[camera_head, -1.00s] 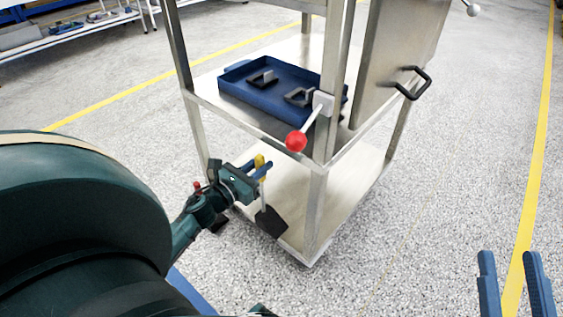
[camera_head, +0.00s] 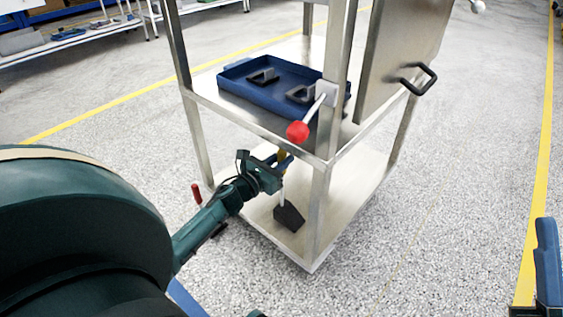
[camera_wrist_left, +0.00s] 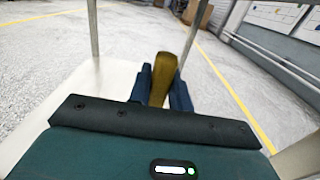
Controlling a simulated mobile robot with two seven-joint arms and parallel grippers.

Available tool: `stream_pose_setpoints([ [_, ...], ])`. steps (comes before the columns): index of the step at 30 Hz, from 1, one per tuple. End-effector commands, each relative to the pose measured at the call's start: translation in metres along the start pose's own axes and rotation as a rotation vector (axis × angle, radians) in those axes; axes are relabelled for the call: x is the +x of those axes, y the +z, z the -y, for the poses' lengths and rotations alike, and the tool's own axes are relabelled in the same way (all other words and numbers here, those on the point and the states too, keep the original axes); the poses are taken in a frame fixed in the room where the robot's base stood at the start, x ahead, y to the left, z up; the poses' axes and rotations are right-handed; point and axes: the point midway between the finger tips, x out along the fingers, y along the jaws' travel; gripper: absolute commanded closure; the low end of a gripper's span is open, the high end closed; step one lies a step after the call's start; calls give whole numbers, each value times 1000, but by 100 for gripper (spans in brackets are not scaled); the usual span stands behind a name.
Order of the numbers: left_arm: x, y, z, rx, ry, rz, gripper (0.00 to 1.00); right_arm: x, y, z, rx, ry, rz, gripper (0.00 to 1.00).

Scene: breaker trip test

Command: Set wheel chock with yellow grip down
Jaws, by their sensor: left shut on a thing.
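The wheel chock (camera_head: 289,217) is a black wedge on a pale rod with a yellow grip (camera_head: 283,157). My left gripper (camera_head: 284,162) is shut on the yellow grip, below the cart's upper shelf. The chock hangs upright below it, over the lower shelf (camera_head: 335,190); I cannot tell whether it touches the shelf. In the left wrist view the grip (camera_wrist_left: 162,78) stands between the blue fingers, and the wedge is hidden. My right gripper (camera_head: 546,262) is at the lower right edge, partly cut off, away from the cart.
The metal cart's front post (camera_head: 319,215) stands just right of the chock. A red lever knob (camera_head: 298,131) juts out above my left gripper. A blue tray (camera_head: 262,97) is on the upper shelf. A red-handled item (camera_head: 197,193) stands by the cart's left post. The floor at right is clear.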

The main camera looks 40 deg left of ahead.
Motion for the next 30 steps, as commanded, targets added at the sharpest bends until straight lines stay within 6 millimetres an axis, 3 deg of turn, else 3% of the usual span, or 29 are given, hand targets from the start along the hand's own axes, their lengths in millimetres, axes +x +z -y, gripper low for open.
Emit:
stream_pose_setpoints([
  [8, 1, 2, 0, -1, -1, 10, 100, 0, 0, 0, -3, -1, -5, 64],
  [9, 0, -3, 0, 0, 0, 1, 79, 0, -1, 0, -5, -1, -10, 64],
  [17, 0, -2, 0, 0, 0, 0, 58, 1, -1, 0, -5, -1, -9, 64],
  [26, 0, 3, 0, 1, -1, 1, 58, 3, -3, -1, -2, -1, -6, 64],
  [30, -19, 2, 1, -2, -1, -2, 58, 3, -1, -2, 14, 0, 19, 64],
])
